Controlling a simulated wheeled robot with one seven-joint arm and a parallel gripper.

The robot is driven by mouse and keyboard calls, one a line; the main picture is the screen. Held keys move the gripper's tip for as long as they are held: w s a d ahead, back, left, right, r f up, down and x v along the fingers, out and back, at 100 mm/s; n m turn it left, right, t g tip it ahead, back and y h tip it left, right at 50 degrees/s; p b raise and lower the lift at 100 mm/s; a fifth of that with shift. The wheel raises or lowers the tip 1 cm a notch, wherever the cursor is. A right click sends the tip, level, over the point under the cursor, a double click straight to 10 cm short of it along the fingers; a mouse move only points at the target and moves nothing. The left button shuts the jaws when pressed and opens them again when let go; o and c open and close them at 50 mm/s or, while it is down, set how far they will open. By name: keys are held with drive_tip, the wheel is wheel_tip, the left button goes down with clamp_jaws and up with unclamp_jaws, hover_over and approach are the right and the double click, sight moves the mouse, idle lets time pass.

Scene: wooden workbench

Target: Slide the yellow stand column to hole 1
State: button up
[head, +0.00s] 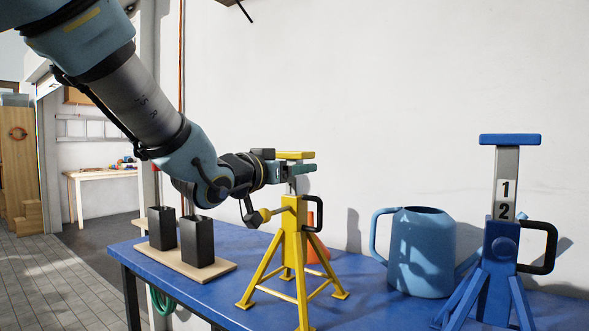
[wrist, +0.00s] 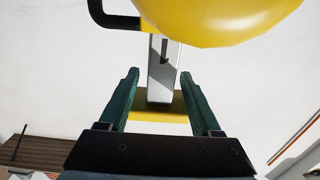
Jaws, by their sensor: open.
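The yellow stand (head: 294,235) stands upright on the blue bench, its top plate (head: 295,155) a little above its body. Its grey column (wrist: 163,75) shows in the wrist view, with a dark slot and no readable number. A large yellow knob (wrist: 220,18) and part of the black handle (wrist: 112,18) are at the top of that view. My gripper (wrist: 160,76) is open, one finger on each side of the column, with visible gaps. In the head view my gripper (head: 300,169) is just under the top plate and hides much of the column.
A blue stand (head: 500,245) with labels 1 and 2 on its column is at the right. A blue watering can (head: 421,252) stands between the stands. Two black holders (head: 198,241) on a wooden board are at the left. An orange object (head: 318,250) is partly hidden behind the yellow stand.

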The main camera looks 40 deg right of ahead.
drive_tip(key=b+v, duration=0.1)
drive_tip(key=v, duration=1)
idle(0.3)
drive_tip(key=w+a+f+n+t+y+p, duration=0.2)
drive_tip(key=w+a+f+n+y+p, duration=0.15)
drive_tip(key=w+a+f+y, duration=0.4)
drive_tip(key=w+a+f+n+t+y+p, duration=0.2)
drive_tip(key=w+a+f+n+y, duration=0.2)
drive_tip(key=w+a, duration=0.5)
drive_tip(key=s+a+f+n+g+y+p, duration=0.1)
drive_tip(key=s+a+f+n+g+y, duration=0.1)
drive_tip(key=a, duration=0.5)
drive_tip(key=s+a+f+n+g+y+p, duration=0.1)
drive_tip(key=s+a+f+n+g+p, duration=0.1)
drive_tip(key=s+a+f, duration=0.2)
drive_tip(key=s+a+f+n+g+y+p, duration=0.2)
drive_tip(key=s+a+f+g, duration=0.1)
drive_tip(key=a, duration=0.7)
drive_tip(key=shift+a+f+y, duration=0.2)
drive_tip(key=shift+a+y, duration=0.15)
